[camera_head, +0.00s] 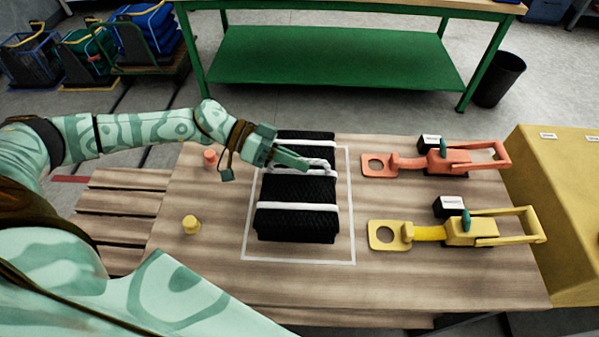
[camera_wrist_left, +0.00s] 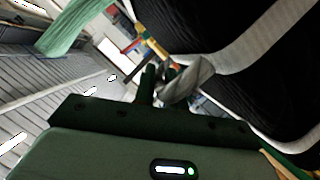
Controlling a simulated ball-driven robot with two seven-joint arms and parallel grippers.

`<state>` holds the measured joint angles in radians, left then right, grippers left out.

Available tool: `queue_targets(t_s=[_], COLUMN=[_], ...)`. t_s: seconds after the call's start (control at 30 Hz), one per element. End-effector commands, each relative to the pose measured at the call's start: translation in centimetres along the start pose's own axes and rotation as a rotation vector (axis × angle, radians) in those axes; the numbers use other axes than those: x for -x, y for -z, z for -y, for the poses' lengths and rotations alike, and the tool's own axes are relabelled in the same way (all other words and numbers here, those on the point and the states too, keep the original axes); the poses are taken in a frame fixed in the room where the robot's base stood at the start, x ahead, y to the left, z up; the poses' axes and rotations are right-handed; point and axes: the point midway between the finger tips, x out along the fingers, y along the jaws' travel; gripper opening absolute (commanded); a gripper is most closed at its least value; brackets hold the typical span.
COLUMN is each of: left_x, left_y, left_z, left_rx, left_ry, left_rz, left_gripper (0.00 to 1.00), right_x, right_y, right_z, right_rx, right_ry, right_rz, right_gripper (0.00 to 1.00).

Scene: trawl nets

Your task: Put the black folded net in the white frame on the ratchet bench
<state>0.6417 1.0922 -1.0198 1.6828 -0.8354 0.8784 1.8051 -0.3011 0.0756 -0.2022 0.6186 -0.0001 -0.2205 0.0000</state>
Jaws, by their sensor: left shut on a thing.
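The black folded net (camera_head: 297,190) has two white bands and a white rope loop. In the head view it is over the white frame (camera_head: 353,222) marked on the wooden bench (camera_head: 210,255). Its near end is inside the outline, and its far end shows past the far line. I cannot tell whether it rests on the bench or hangs just above it. My left gripper (camera_head: 300,163) is shut on the net's rope loop. The left wrist view shows the twisted rope (camera_wrist_left: 187,80) at the fingers, beside the black net (camera_wrist_left: 265,85). My right gripper is not in view.
An orange ratchet (camera_head: 440,160) and a yellow ratchet (camera_head: 470,230) lie to the right of the frame. An orange peg (camera_head: 210,158) and a yellow peg (camera_head: 190,224) stand to the left. A green table (camera_head: 335,58) and a black bin (camera_head: 498,80) are behind.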

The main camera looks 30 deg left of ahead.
Motion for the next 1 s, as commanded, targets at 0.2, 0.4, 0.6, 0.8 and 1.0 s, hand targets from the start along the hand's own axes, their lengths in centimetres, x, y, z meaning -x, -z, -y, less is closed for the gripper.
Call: queue_targets(t_s=[0.2,0.4,0.6,0.8,1.0], left_x=[-0.4,-1.5,-1.6,-1.6,-1.6], left_y=[-0.1,-2.2,-2.5,-2.6,-2.9], left_z=[1.3,3.4,3.6,3.6,3.7], left_rx=[-0.002,0.004,-0.003,-0.002,-0.001], left_ry=[-0.002,-0.003,-0.002,-0.002,0.000], left_rz=[-0.003,-0.002,-0.004,-0.004,-0.001], left_gripper=[0.00,0.00,0.00,0.00,0.34], right_x=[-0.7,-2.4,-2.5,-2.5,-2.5], right_y=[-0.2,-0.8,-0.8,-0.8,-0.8], right_z=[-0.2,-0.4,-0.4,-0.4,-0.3], right_rx=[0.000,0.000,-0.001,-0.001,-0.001], right_ry=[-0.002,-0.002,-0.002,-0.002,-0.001], right_rz=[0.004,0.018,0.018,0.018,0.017], right_gripper=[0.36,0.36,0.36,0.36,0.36])
